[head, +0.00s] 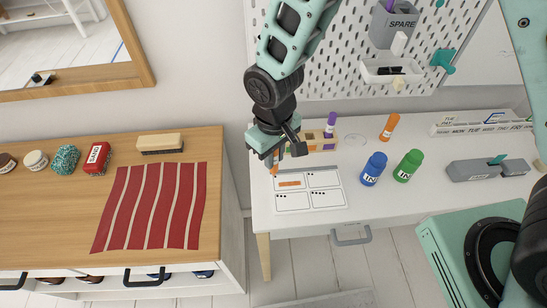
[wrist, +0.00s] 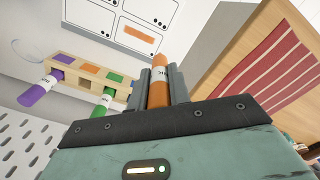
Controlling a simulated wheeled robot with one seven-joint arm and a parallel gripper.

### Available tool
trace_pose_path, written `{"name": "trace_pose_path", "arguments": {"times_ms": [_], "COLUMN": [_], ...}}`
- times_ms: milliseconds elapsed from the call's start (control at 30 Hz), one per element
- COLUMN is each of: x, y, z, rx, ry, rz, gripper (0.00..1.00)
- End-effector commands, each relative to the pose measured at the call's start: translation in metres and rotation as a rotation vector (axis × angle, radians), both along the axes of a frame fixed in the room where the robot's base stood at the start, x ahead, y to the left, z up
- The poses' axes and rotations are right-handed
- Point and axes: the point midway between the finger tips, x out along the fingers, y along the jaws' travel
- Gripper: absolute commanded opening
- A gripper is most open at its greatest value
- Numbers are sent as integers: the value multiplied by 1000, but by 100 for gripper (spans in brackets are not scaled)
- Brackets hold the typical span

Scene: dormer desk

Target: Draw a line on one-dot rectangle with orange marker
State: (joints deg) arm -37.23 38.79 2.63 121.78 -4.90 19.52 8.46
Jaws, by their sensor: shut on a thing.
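My gripper (head: 277,150) is shut on the orange marker (wrist: 158,85), which points down toward the sheet. In the head view the marker (head: 275,168) shows below the fingers at the sheet's upper left. I cannot tell whether its tip touches the paper. The white sheet (head: 312,202) has four outlined rectangles. A thick orange line (head: 290,184) lies across the upper-left rectangle; it also shows in the wrist view (wrist: 139,34). Small dots mark the rectangles, but that rectangle's dot count is too small to read.
A wooden marker block (wrist: 88,72) holds a purple marker (wrist: 42,90) and a green marker (wrist: 103,101). Right of the sheet stand a blue bottle (head: 373,168), a green bottle (head: 408,165) and an orange cylinder (head: 389,127). A grey box (head: 475,170) sits farther right.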

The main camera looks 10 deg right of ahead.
Motion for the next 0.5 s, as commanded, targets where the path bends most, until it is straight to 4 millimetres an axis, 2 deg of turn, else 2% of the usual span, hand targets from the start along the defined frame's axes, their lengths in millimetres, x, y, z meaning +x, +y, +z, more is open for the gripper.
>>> {"name": "trace_pose_path", "arguments": {"times_ms": [33, 233, 500], "x": [2, 7, 9], "y": [0, -1, -2], "z": [9, 26, 29], "rx": [1, 0, 0], "ry": [-1, 0, 0], "rz": [-1, -2, -3], "gripper": [0, 0, 0]}}
